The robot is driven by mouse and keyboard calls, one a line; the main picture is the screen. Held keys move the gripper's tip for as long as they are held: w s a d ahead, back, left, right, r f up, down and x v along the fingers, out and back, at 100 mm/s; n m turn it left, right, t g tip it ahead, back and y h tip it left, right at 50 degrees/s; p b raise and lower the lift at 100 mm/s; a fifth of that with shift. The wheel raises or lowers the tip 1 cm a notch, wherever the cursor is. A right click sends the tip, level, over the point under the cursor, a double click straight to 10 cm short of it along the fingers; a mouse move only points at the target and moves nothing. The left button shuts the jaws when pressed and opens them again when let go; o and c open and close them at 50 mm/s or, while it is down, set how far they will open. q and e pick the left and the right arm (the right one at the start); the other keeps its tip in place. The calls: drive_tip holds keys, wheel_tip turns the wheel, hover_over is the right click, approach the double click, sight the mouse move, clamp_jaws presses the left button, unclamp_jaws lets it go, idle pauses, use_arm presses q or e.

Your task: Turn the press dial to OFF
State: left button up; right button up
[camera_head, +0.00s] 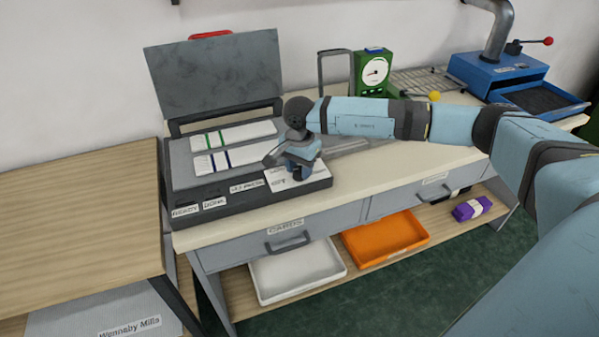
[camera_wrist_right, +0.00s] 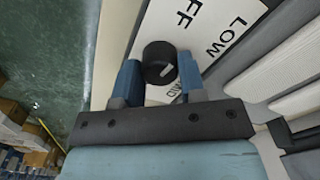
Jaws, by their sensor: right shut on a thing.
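The grey press (camera_head: 322,187) stands on the bench with its lid (camera_head: 218,72) raised. The black dial (camera_wrist_right: 158,58) sits on a white plate marked OFF, LOW and MID (camera_wrist_right: 232,35) in the right wrist view; the first letter of OFF is cut off. A short white pointer line shows on the dial's lower right side, roughly between LOW and MID; its exact setting is hard to tell. My right gripper (camera_head: 297,172) is over the press's front right corner, its two blue fingers (camera_wrist_right: 158,66) shut on the dial from both sides. In the head view the gripper hides the dial. My left gripper is not in view.
Two white banded strips (camera_head: 240,134) lie in the press. Behind stand a green dial gauge (camera_head: 374,73) and a blue machine (camera_head: 500,72). Below are drawers (camera_head: 270,235), a white tray (camera_head: 297,273) and an orange tray (camera_head: 385,240). A wooden table (camera_head: 80,225) is at left.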

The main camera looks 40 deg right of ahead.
sight(299, 169)
drive_tip(key=shift+n+b, duration=0.35)
drive_tip(key=shift+n, duration=0.35)
drive_tip(key=shift+r, duration=0.1)
drive_tip(key=o, duration=0.9)
drive_tip(key=shift+r, duration=0.5)
wheel_tip(299, 169, up, 13)
drive_tip(key=shift+f, duration=0.1)
